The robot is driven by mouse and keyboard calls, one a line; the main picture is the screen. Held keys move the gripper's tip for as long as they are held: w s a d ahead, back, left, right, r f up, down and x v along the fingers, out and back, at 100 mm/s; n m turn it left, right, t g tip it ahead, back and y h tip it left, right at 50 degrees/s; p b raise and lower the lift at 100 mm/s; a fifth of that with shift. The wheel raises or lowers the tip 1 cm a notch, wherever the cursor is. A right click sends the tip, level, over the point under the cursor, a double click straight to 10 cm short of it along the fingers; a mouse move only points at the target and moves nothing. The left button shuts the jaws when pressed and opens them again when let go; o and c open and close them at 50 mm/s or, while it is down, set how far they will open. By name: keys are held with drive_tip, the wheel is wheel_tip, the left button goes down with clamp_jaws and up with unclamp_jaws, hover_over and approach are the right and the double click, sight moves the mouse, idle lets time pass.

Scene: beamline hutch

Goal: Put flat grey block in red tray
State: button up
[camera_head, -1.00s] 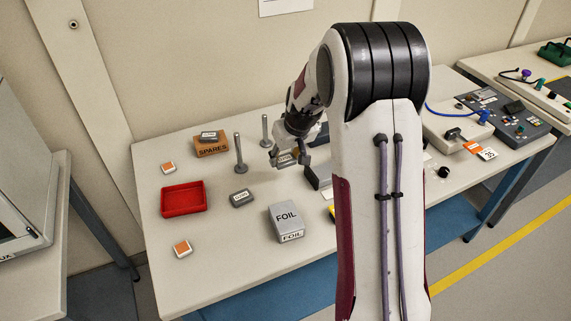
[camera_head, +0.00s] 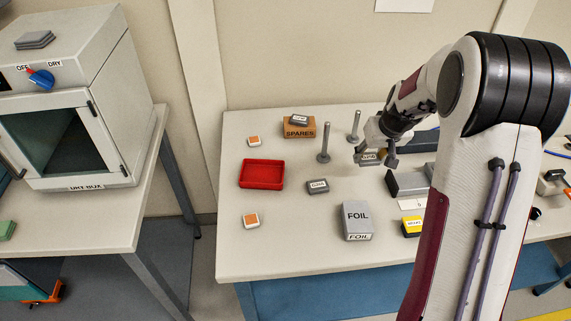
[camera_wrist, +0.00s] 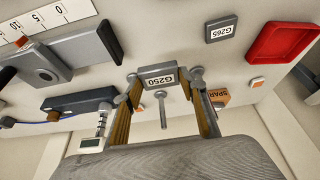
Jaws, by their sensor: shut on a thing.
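My gripper (camera_head: 376,160) is shut on a flat grey block (camera_head: 368,157) and appears to hold it above the table, right of the two metal posts. In the wrist view this block (camera_wrist: 158,76) reads G250 and sits between the fingertips. The red tray (camera_head: 262,175) is empty on the table, left of my gripper; it also shows in the wrist view (camera_wrist: 281,56). A second grey block (camera_head: 318,186), marked G265 in the wrist view (camera_wrist: 226,28), lies right of the tray. A third grey block (camera_head: 299,119) rests on the SPARES box (camera_head: 299,132).
Two upright posts (camera_head: 324,146) (camera_head: 354,128) stand between my gripper and the tray. A grey FOIL box (camera_head: 357,218) and a yellow block (camera_head: 412,226) are nearer the front. Orange-topped pieces (camera_head: 254,141) (camera_head: 250,220) lie behind and before the tray. A dry box (camera_head: 70,115) stands far left.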

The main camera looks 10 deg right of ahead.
drive_tip(key=w+a+n+y, duration=0.1)
drive_tip(key=w+a+n, duration=0.25)
drive_tip(key=a, duration=1.35)
drive_tip(key=n, duration=0.1)
hover_over(262, 175)
drive_tip(key=s, duration=0.1)
drive_tip(key=shift+s+d+r+y, duration=0.2)
drive_tip(key=shift+r+y, duration=0.1)
drive_tip(key=shift+r, duration=0.1)
drive_tip(key=shift+f, duration=3.1)
drive_tip(key=shift+f, duration=1.9)
drive_tip(key=shift+f, duration=0.15)
drive_tip(key=o, duration=1.2)
drive_tip(key=shift+c, duration=0.2)
